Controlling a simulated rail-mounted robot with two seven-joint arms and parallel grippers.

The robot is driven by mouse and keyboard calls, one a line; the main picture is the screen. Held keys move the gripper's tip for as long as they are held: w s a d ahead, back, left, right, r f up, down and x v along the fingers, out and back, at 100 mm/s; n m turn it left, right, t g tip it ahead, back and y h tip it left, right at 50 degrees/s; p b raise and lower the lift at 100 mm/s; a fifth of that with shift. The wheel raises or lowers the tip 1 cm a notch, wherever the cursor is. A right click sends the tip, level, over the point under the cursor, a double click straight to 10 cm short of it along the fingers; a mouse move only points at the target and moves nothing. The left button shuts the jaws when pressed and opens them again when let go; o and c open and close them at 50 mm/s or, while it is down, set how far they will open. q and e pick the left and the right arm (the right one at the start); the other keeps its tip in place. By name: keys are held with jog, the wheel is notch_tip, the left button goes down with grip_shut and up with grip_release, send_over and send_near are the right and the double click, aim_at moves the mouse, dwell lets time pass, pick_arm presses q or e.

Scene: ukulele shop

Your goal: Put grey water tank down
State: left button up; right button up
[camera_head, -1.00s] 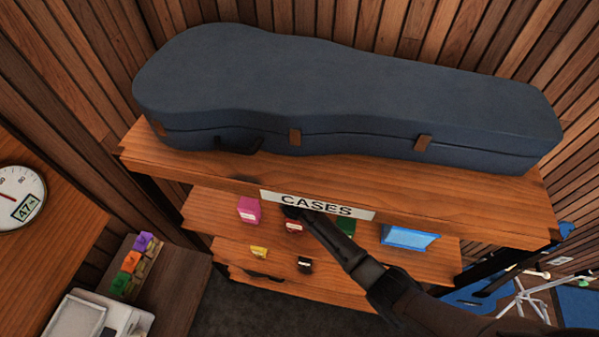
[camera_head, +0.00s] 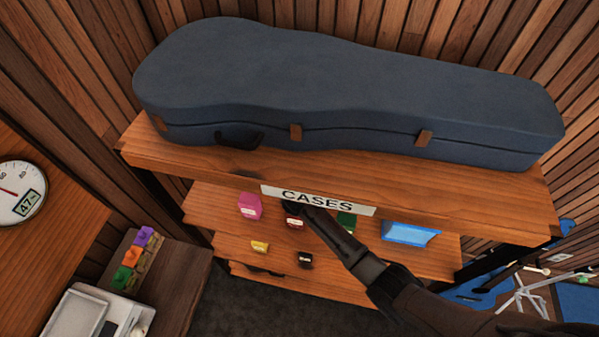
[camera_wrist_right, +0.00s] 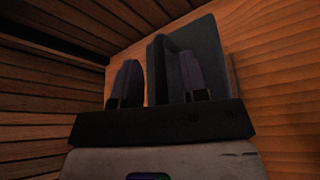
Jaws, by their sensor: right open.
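A dark grey, box-like thing (camera_wrist_right: 207,62) stands upright at the fingers of my right gripper (camera_wrist_right: 158,78) in the right wrist view. It looks like the grey water tank; the fingers and gripper body cover its lower part. The fingers are apart, one left of it and one in front of it. I cannot tell whether they touch it. In the head view my right arm reaches in from the lower right to the shelf unit (camera_head: 480,200), its end just below the "CASES" label (camera_head: 318,200). The grey thing cannot be made out there. My left gripper is out of view.
A large blue-grey instrument case (camera_head: 340,90) fills the top board. Below it are pink (camera_head: 249,206), red (camera_head: 296,222), yellow (camera_head: 260,246) and black (camera_head: 305,260) items, and a blue box (camera_head: 408,233). A dial gauge (camera_head: 20,190) is at the left.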

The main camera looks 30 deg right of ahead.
jog(key=v, duration=1.1)
jog(key=shift+s+a, duration=0.15)
jog(key=shift+s, duration=0.1)
jog(key=s+d+f+m+g+y, duration=0.1)
jog(key=s+f+m+g+y, duration=0.15)
jog(key=s+m, duration=0.5)
jog(key=s+f+m+g+y, duration=0.1)
jog(key=s+f+m+g, duration=0.3)
jog(key=s, duration=0.6)
jog(key=s+a+r+m+g+y, duration=0.1)
jog(key=s+m+y, duration=0.1)
jog(key=s+m, duration=0.3)
jog(key=s+a+r+m+g+y, duration=0.1)
jog(key=s+m, duration=0.4)
jog(key=s, duration=0.5)
jog(key=shift+s+r+y, duration=0.3)
jog(key=shift+r+y, duration=0.05)
jog(key=shift+y, duration=0.3)
